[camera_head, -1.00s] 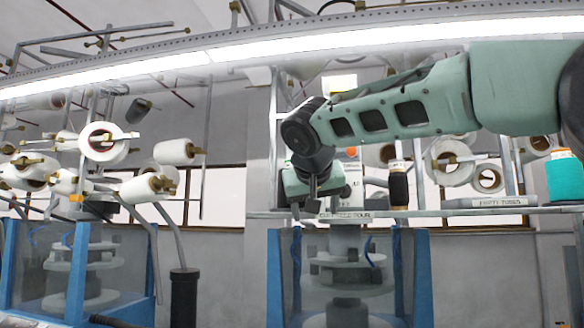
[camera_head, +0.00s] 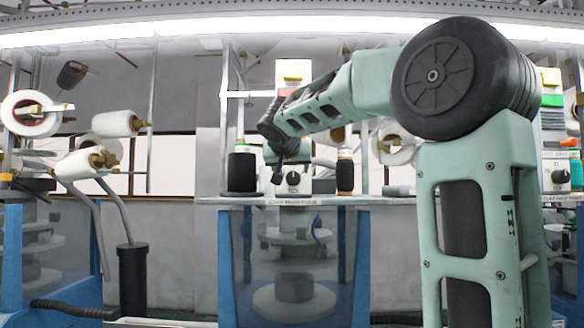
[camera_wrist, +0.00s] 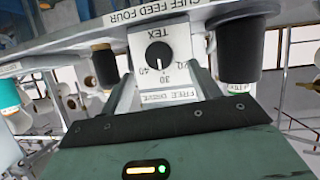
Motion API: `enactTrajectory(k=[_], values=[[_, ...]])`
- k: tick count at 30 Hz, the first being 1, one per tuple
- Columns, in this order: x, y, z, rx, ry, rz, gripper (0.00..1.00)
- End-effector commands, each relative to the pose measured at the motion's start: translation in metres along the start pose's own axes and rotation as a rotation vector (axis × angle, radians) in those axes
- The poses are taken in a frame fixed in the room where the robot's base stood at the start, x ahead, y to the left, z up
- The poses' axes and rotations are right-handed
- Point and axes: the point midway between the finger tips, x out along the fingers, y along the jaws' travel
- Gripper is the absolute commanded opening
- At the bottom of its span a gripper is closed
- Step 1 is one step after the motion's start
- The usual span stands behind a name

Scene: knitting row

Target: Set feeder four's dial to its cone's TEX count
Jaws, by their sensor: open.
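Feeder four's dial (camera_head: 293,178) is a black knob on a white panel above the shelf edge. In the wrist view the dial (camera_wrist: 158,55) appears upside down with TEX and numbers such as 30 and 40.
A dark cone (camera_head: 345,172) stands right of the dial. The shelf (camera_head: 300,201) runs under them with a label on its edge. White yarn rolls (camera_head: 118,124) hang at left.

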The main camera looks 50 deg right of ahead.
Motion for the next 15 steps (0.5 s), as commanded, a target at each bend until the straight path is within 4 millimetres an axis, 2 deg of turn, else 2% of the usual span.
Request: enactTrajectory(k=[6,10,15], values=[[0.035,0.0,-0.003,-0.003,-0.002,0.003,0.62],[0.047,0.0,-0.002,-0.002,-0.001,0.002,0.62],[0.053,0.0,0.0,0.0,0.0,0.001,0.62]])
